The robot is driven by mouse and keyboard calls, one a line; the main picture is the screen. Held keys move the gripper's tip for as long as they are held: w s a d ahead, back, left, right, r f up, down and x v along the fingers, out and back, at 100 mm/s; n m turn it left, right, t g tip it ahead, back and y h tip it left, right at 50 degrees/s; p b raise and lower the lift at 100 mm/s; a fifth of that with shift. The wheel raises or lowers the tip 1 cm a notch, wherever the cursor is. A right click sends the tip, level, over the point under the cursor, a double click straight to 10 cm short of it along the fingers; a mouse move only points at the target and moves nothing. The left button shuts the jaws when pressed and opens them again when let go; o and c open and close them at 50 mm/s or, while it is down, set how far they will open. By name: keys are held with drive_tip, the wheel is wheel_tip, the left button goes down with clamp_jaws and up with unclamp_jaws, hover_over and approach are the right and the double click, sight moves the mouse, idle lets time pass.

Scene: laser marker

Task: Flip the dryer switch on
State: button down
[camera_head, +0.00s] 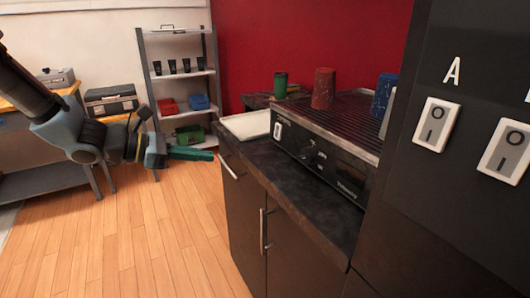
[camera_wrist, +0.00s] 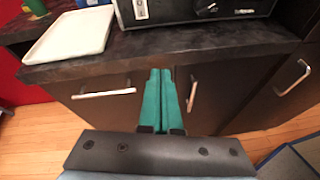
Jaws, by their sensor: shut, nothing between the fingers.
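The dryer (camera_head: 325,160) is a black box with a ribbed top on the dark counter. A white rocker switch (camera_head: 278,130) sits at the left end of its front panel. The switch also shows at the top of the wrist view (camera_wrist: 141,9), cut by the edge; I cannot tell its on or off position. My gripper (camera_head: 210,155) is left of the counter, apart from the dryer. Its green fingers are shut and empty. In the wrist view the fingers (camera_wrist: 160,72) point toward the counter's front edge, below the switch.
A white tray (camera_head: 247,125) lies on the counter left of the dryer. Red (camera_head: 323,88) and blue (camera_head: 383,95) cups stand on the dryer. A dark panel with switches A (camera_head: 436,124) and another (camera_head: 505,152) is at right. Cabinet handles (camera_wrist: 193,93) stick out below the counter.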

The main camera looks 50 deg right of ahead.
sight(276, 137)
drive_tip(key=d+n+h, duration=0.1)
drive_tip(key=d+r+n, duration=0.1)
drive_tip(key=d, duration=0.1)
drive_tip(key=d+h+b, duration=0.1)
drive_tip(key=d, duration=0.1)
drive_tip(key=shift+w+r+n+h, duration=0.2)
drive_tip(key=shift+r+n+h, duration=0.1)
drive_tip(key=shift+n, duration=0.1)
drive_tip(key=shift+f, duration=0.1)
drive_tip(key=p+x, duration=0.3)
drive_tip(key=x, duration=1)
drive_tip(key=shift+s+d, duration=0.15)
drive_tip(key=shift+d, duration=0.15)
drive_tip(key=shift+s+d+f, duration=0.1)
drive_tip(key=shift+d, duration=0.05)
